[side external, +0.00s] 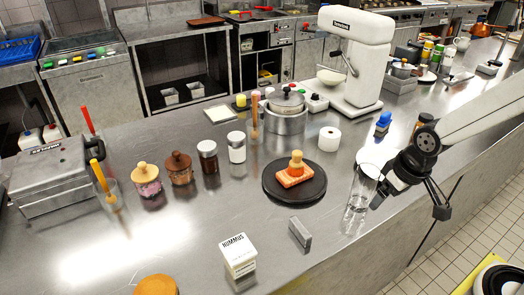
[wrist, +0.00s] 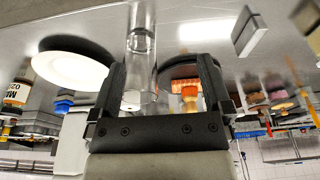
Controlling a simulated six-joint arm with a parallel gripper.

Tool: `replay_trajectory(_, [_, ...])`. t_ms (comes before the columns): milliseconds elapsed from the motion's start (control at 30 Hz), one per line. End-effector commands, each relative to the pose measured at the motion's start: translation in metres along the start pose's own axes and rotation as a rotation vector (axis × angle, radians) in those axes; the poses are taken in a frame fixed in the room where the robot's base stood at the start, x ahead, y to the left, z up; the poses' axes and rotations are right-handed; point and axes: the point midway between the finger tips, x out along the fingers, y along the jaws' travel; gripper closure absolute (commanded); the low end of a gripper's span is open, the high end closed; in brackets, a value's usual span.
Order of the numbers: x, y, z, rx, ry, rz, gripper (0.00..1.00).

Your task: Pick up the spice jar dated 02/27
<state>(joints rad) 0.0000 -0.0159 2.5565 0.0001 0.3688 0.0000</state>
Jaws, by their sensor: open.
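My gripper (side external: 408,198) is open at the right of the steel counter, beside a clear glass (side external: 356,205). In the wrist view my gripper (wrist: 161,68) has its fingers apart, with the glass (wrist: 139,60) showing between them; I cannot tell whether it touches. A jar with an orange and white label (wrist: 17,92) at the left edge of the wrist view shows part of a printed text, cut off and too small to read fully. Several jars stand at the left in the side view, among them a dark jar with a white lid (side external: 208,162) and a white-labelled jar (side external: 236,150). No date is readable on them.
A dark round plate (side external: 268,195) with food on it is left of the glass. A pot (side external: 286,122), a white roll (side external: 329,139) and a stand mixer (side external: 352,60) are behind. The front left counter is mostly clear.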

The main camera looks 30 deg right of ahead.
Motion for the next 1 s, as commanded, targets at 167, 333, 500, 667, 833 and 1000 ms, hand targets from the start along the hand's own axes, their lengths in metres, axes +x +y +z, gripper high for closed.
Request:
replay_trajectory(167, [-0.014, 0.000, -0.004, 0.000, 0.004, 0.000, 0.00])
replay_trajectory(333, [-0.028, 0.000, -0.007, 0.000, 0.002, 0.000, 0.00])
replay_trajectory(500, [-0.041, 0.000, -0.010, 0.000, 0.004, 0.000, 0.00])
replay_trajectory(667, [-0.043, 0.009, -0.020, 0.020, 0.023, 0.015, 0.00])
replay_trajectory(833, [-0.040, 0.026, -0.038, 0.054, 0.073, 0.046, 0.00])
replay_trajectory(1000, [-0.036, 0.051, -0.061, 0.096, 0.139, 0.083, 0.00])
